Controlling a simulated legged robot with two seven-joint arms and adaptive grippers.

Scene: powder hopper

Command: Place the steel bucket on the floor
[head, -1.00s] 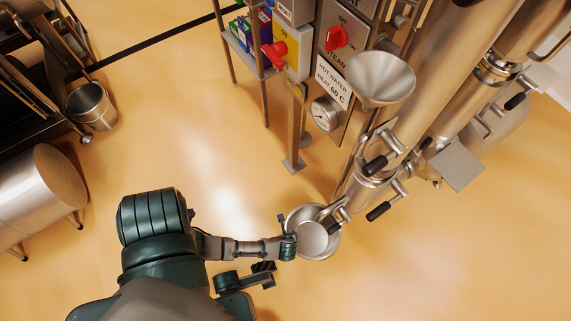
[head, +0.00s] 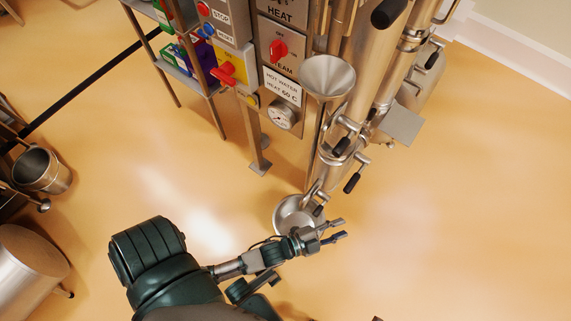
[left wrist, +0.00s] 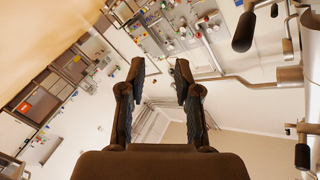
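A round steel bucket (head: 286,212) shows in the head view below the outlet of the steel pipework, partly hidden by my left wrist and the pipe end. I cannot tell whether it rests on the floor or hangs above it. My left gripper (head: 341,231) is open and empty, with its fingers pointing right, just to the right of the bucket. In the left wrist view my left gripper (left wrist: 156,85) also shows open, with nothing between its fingers. A second steel bucket (head: 40,172) is at the far left by a dark rack. My right gripper is out of view.
The steel pipework (head: 372,75) with black-handled clamps and a funnel (head: 327,75) stands close beyond the gripper. A control panel (head: 281,60) on legs is behind. A steel drum (head: 30,265) lies at left. The floor (head: 440,230) at right is clear.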

